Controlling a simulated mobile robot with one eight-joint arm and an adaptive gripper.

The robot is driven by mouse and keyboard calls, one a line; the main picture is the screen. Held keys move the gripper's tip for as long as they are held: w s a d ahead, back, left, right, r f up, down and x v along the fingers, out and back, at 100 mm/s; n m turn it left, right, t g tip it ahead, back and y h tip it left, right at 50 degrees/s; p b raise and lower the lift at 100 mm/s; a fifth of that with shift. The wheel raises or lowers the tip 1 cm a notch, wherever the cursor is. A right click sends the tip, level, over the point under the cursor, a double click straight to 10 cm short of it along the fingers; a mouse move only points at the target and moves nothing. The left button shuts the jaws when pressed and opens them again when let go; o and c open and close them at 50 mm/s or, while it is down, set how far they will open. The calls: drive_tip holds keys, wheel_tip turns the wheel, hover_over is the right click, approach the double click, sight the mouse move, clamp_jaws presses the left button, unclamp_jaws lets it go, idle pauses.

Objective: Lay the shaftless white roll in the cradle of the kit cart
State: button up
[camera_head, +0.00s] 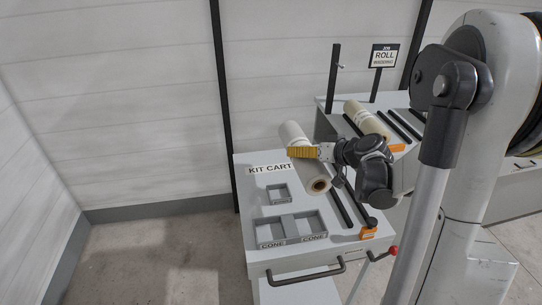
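The white roll (303,166) has a brown core showing at its near end, with no shaft sticking out. It lies tilted across the picture, over the kit cart's top. My gripper (303,152), with yellow fingers, comes from the right and is across the roll's middle, apparently closed on it; the far finger is hidden. The kit cart (255,240) is a light grey cart with a label. Its cradle appears to be the pair of dark rails (341,209) with orange end blocks, right of the roll. I cannot tell the roll's exact height above the cart.
The cart top also has a small square tray (278,194) and two trays marked CONE (290,228). A tan roll (366,119) lies on a table behind, with dark rails, a post (333,78) and a JOB ROLL sign (384,56). Floor at left is clear.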

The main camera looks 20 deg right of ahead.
drive_tip(key=s+d+f+b, duration=0.1)
drive_tip(key=s+d+f, duration=0.1)
drive_tip(key=d, duration=0.5)
drive_tip(key=s+d+f, duration=0.2)
drive_tip(key=d, duration=0.5)
drive_tip(key=shift+d+f+b, duration=0.1)
drive_tip(key=shift+f+b, duration=2.15)
drive_tip(key=shift+f, duration=1.05)
drive_tip(key=shift+f+b, duration=0.6)
drive_tip(key=o, duration=1.4)
